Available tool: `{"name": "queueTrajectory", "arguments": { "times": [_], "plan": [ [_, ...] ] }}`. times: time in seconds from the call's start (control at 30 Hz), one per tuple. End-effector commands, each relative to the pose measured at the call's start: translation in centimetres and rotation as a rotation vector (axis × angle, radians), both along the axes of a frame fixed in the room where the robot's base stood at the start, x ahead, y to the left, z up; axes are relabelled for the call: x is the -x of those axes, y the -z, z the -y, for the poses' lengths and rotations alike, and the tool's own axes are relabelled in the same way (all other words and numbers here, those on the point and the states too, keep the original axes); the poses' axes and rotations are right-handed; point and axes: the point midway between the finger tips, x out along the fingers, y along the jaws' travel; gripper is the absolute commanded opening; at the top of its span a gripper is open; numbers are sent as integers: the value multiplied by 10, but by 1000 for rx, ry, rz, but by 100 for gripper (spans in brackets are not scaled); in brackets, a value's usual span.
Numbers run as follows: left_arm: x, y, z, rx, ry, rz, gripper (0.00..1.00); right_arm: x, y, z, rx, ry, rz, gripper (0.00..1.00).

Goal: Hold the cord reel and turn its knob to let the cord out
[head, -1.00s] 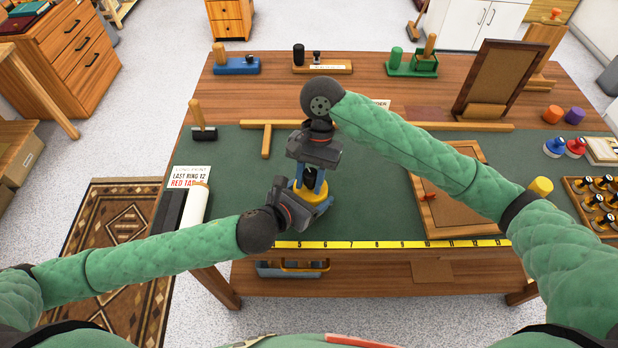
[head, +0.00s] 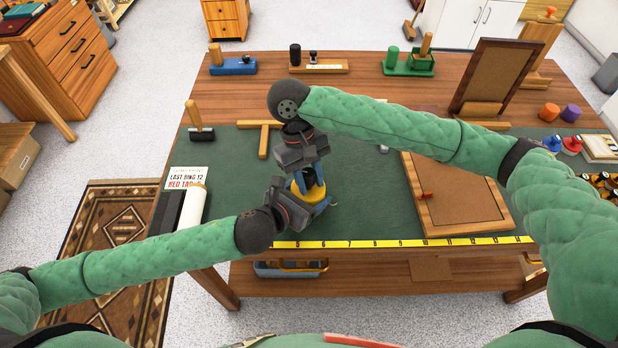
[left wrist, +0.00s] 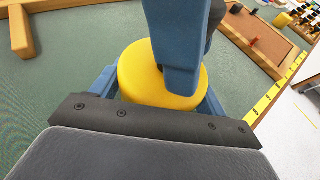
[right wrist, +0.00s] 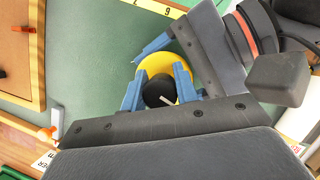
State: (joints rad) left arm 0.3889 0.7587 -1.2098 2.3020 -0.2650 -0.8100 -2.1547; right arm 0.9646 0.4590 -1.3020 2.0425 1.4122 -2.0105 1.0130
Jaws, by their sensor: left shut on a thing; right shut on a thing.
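The cord reel is a yellow round body (head: 306,194) with a black knob (right wrist: 158,93) on top, over the green mat near its front edge. My left gripper (head: 308,198) is shut on the yellow body from the left. In the left wrist view its blue fingers flank the yellow body (left wrist: 140,75). My right gripper (head: 309,175) comes from above and is shut on the black knob. In the right wrist view a pale mark shows on the knob between the blue fingers. A tiny pale bit, perhaps cord, shows at the reel's right; its length is unclear.
A yellow ruler strip (head: 400,243) runs along the table's front edge. A framed board (head: 460,195) lies to the right. A wooden T-piece (head: 263,140), a mallet (head: 198,125) and a label card (head: 187,178) lie left and behind. Green mat (head: 365,185) is clear right of the reel.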

Motion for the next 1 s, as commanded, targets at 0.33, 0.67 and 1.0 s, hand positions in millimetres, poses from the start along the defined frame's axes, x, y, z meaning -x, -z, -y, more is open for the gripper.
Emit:
{"name": "queueTrajectory", "arguments": {
  "times": [0.33,0.67,1.0],
  "plan": [
    [1,0,0,1,1,-1,40,-1,-1,0,-1,-141,2,7],
    [1,0,0,1,1,-1,40,-1,-1,1,-1,-168,1,7],
    [1,0,0,1,1,-1,40,-1,-1,1,0,-167,1,51]
  ]
}}
